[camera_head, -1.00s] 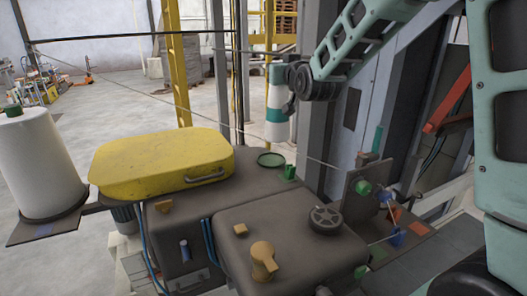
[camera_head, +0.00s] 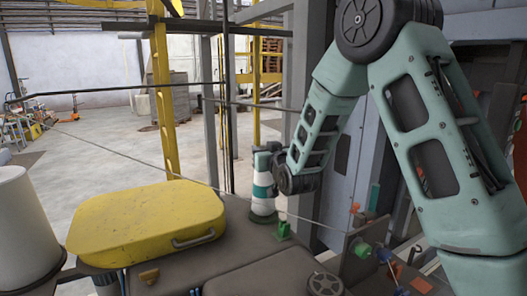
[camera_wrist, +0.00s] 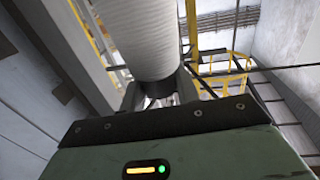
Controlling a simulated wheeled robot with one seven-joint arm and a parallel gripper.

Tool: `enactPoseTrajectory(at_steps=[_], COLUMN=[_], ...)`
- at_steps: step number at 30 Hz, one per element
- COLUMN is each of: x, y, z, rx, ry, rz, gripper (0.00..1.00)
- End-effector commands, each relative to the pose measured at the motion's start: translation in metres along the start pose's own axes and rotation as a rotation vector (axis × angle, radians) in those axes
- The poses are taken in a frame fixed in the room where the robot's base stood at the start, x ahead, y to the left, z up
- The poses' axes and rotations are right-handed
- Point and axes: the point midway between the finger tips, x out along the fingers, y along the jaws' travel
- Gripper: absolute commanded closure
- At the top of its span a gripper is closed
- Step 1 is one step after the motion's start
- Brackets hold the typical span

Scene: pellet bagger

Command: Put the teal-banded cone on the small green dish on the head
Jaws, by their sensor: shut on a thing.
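The teal-banded cone (camera_head: 263,206) is white with a teal band and stands upright over the head, at the spot of the small green dish (camera_head: 263,219). Only a thin bit of the dish's rim shows below the cone's base; I cannot tell for sure whether the base touches it. My gripper (camera_head: 266,158) is shut on the cone's upper end. In the wrist view the cone's pale ribbed body (camera_wrist: 150,40) runs up from my gripper (camera_wrist: 160,88), and its far end is out of frame.
A yellow cover (camera_head: 150,220) with a handle lies to the left. A large white cone (camera_head: 22,230) is at the far left. A thin strand (camera_head: 140,150) crosses the view. A black handwheel (camera_head: 324,284) is in front.

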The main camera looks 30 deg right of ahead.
Motion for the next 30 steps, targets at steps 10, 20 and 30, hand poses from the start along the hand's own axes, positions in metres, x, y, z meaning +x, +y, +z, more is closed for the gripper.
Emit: enactPoseTrajectory(at_steps=[10, 20, 30], x=[0.000, 0.000, 0.000], y=[0.000, 0.000, 0.000], z=[0.012, 0.015, 0.012], rx=[0.000, 0.000, 0.000], ry=[0.005, 0.001, 0.001], rz=[0.000, 0.000, 0.000], gripper=[1.00, 0.47, 0.47])
